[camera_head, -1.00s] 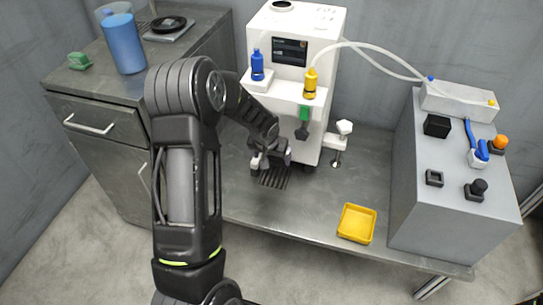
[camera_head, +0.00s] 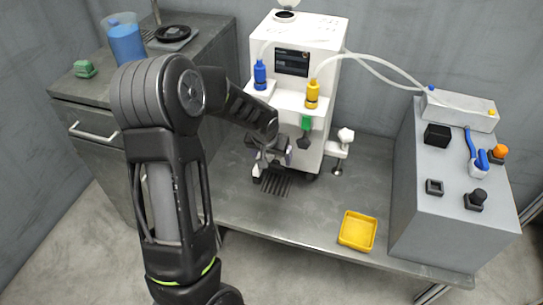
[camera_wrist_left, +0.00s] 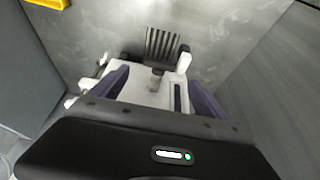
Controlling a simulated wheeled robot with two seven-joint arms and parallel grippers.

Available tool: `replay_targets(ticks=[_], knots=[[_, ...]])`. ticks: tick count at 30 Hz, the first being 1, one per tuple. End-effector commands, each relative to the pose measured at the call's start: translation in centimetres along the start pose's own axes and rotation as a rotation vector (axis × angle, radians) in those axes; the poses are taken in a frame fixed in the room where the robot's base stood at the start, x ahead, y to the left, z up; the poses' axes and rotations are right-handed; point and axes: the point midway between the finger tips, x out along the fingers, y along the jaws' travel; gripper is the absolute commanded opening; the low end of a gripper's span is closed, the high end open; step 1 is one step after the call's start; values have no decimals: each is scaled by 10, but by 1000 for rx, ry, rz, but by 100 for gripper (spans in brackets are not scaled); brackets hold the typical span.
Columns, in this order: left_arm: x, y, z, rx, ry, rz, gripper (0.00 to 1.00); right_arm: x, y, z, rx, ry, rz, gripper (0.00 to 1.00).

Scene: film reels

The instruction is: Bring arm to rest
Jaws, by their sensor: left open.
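My left arm comes in from the left in the head view and reaches toward the white machine (camera_head: 300,75). My left gripper (camera_head: 270,158) is in front of the machine's lower part, above the dark slatted grate (camera_head: 275,183). In the left wrist view the left gripper's two purplish fingers (camera_wrist_left: 158,98) are spread apart with a white part of the machine and the grate (camera_wrist_left: 163,43) seen between and beyond them. I see nothing held between them. My right gripper is not in the head view.
A yellow tray (camera_head: 357,231) lies on the metal table (camera_head: 285,222). A grey box (camera_head: 450,200) with knobs stands at the right. A drawer cabinet (camera_head: 85,115) at the left bears a blue container (camera_head: 127,45) and a green piece (camera_head: 85,68). The table's front middle is clear.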

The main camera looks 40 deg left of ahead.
Motion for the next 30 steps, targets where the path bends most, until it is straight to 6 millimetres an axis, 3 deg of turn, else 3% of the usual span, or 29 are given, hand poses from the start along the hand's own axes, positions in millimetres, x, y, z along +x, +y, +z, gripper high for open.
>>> replay_targets(ticks=[13, 17, 20, 23, 27, 30], knots=[[0, 2, -5, 24, 21, 9, 85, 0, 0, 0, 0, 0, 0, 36], [5, 28, -8, 42, 85, 83, 85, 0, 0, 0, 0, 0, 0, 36], [24, 71, 18, 58, 89, 170, 85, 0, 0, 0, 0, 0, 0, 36], [47, 119, 64, 68, 60, 253, 85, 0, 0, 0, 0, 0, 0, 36], [72, 180, 157, 70, -36, 341, 85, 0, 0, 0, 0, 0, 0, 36], [77, 207, 222, 70, -116, 372, 85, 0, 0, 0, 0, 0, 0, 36]])
